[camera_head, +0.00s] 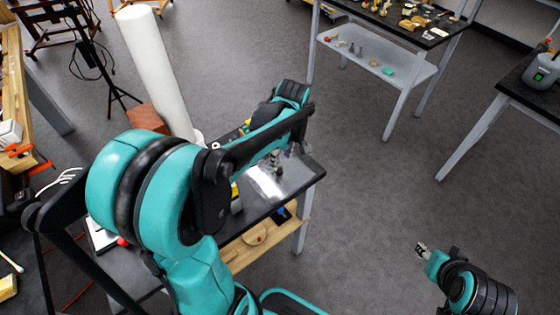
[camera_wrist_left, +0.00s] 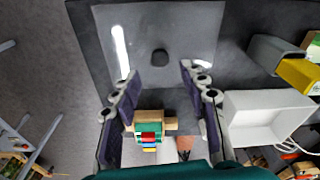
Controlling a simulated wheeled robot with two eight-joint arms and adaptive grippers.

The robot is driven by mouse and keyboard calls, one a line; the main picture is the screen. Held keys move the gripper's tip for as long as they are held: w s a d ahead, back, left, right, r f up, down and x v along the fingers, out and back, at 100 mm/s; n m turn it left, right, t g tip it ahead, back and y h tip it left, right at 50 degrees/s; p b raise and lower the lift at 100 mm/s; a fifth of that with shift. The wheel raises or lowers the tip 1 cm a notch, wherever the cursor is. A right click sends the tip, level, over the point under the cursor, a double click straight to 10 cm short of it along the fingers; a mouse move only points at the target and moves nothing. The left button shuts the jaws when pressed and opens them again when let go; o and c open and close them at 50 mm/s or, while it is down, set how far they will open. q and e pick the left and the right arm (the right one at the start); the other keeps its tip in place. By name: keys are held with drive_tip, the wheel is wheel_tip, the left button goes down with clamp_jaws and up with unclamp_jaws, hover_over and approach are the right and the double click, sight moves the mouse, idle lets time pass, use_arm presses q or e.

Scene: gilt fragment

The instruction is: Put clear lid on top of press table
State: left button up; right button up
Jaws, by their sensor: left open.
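In the head view the left gripper (camera_head: 279,158) points down over this table, partly hidden by my arm. My right gripper (camera_head: 422,250) is over open floor, away from the table. I cannot tell which table is the press table.
A wooden block piece with coloured parts (camera_wrist_left: 150,128), a white tray (camera_wrist_left: 262,118) and a grey and yellow object (camera_wrist_left: 298,74) are close to the lid. A white roll (camera_head: 153,65) stands behind the table. Another table (camera_head: 380,65) stands at the back, with free floor between.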

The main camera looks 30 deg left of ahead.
use_arm(q)
wheel_tip(320, 180, up, 6)
drive_tip(key=p, duration=0.2)
drive_tip(key=s+d+r+m+t+h, duration=0.1)
drive_tip(key=s+d+m+t, duration=0.6)
drive_tip(key=m, duration=0.8)
drive_tip(key=s+d, duration=0.2)
drive_tip(key=s, duration=0.1)
drive_tip(key=shift+s+d+m, duration=0.35)
drive_tip(key=shift+s+m, duration=0.05)
